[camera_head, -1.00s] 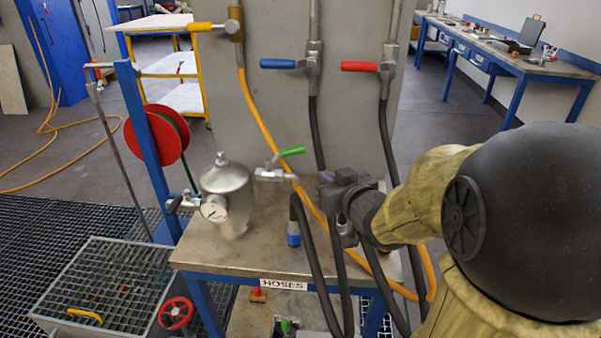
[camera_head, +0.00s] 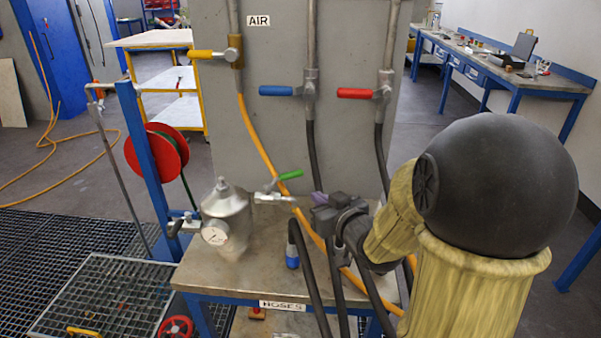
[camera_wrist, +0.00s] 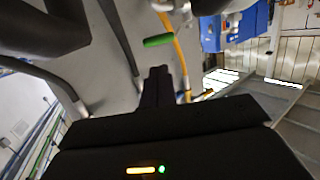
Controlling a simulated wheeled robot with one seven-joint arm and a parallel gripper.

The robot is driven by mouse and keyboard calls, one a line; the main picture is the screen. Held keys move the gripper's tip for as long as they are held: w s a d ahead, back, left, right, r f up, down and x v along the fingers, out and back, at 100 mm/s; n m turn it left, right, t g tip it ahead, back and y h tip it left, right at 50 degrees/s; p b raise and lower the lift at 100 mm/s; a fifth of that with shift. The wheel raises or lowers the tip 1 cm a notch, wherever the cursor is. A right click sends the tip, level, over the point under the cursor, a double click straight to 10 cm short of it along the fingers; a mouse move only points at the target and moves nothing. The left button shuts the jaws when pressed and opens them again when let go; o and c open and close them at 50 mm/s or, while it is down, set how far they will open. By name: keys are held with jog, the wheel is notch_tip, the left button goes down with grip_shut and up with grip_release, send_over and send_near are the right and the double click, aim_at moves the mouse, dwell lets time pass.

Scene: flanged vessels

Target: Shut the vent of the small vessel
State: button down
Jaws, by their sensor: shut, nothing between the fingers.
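The small vessel (camera_head: 228,225) is a silver, domed metal pot with a round dial gauge (camera_head: 215,234), standing on the bench at centre left. A thin metal valve fitting (camera_head: 272,198) shows at its right, with a green lever (camera_head: 290,175) slanting up to the right. The green lever also shows in the wrist view (camera_wrist: 158,41), just beyond my fingertips. My gripper (camera_head: 318,199) is shut and empty, to the right of the lever and a little lower in the picture. In the wrist view my closed fingers (camera_wrist: 158,72) point toward the lever with a visible gap.
An orange hose (camera_head: 262,135) runs down close behind the lever. Blue (camera_head: 277,90) and red (camera_head: 355,93) valve handles are on the panel above. A red reel (camera_head: 157,151) stands left of the vessel.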

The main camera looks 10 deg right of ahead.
jog(key=shift+w+a+r+p, duration=0.15)
jog(key=shift+r+p, duration=0.05)
jog(key=shift+p, duration=0.55)
jog(key=p, duration=0.5)
jog(key=shift+w+f+p, duration=0.15)
jog(key=shift+w+p, duration=0.1)
jog(key=shift+p, duration=0.1)
jog(key=p, duration=0.2)
send_near(294, 176)
jog(key=x, duration=0.7)
jog(key=shift+a+f, duration=0.1)
jog(key=shift+a, duration=0.05)
jog(key=shift+s, duration=0.1)
